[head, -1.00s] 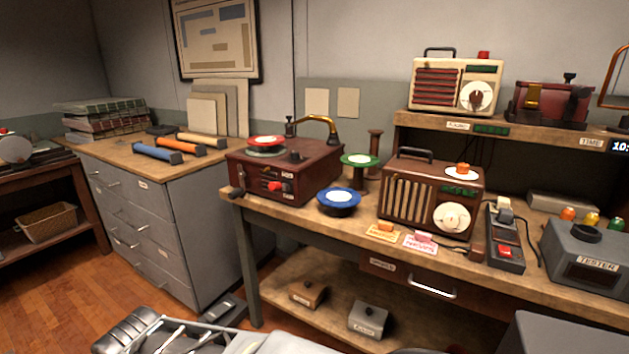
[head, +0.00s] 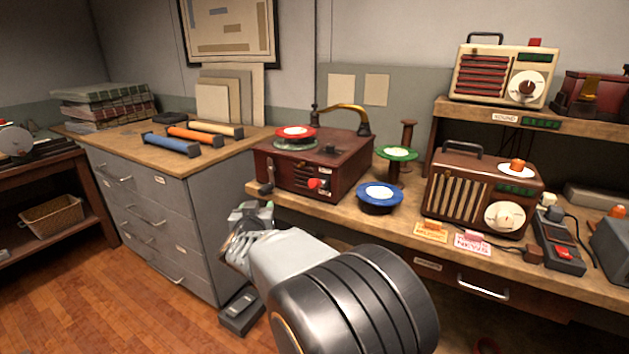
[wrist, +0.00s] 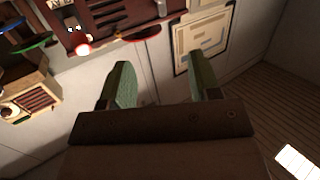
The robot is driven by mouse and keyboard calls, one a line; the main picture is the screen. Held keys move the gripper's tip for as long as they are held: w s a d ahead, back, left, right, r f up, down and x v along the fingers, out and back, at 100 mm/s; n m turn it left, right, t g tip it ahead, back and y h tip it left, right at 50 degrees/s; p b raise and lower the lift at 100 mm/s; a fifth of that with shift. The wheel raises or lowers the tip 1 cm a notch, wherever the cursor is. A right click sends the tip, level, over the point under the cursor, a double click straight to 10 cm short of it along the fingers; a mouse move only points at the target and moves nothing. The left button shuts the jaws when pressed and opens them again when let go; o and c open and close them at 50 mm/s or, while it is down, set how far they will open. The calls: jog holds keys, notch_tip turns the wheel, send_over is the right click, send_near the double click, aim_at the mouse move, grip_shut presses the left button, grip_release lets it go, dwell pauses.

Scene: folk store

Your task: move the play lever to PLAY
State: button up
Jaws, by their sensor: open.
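A dark red player box (head: 315,165) stands on the wooden bench, with a red reel (head: 295,132) on top and a curved brass arm. A small red-tipped lever (head: 318,183) sticks out of its front panel. The panel lettering is too small to read, so I cannot tell its setting. My gripper (head: 254,208) is in front of and below the box's left corner, apart from the lever. In the wrist view, my gripper (wrist: 162,80) is open, with nothing between its fingers. That view appears upside down and shows a reddish knob (wrist: 82,49) left of the fingers.
A blue reel (head: 379,197) and a green reel (head: 397,154) stand right of the box. A brown radio (head: 480,195) is farther right. A grey drawer cabinet (head: 190,220) stands left, close behind my gripper. Open floor lies at lower left.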

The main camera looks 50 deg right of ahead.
aim_at(312, 184)
jog(key=s+d+r+m+g+h, duration=0.1)
jog(key=s+d+m+g+h, duration=0.4)
jog(key=d, duration=0.3)
jog(key=shift+n+g+h, duration=0.3)
jog(key=shift+g, duration=0.4)
jog(key=b+x, duration=0.1)
jog(key=x, duration=1.1)
jog(key=shift+w+d, duration=0.1)
jog(key=shift+d, duration=0.2)
grip_shut()
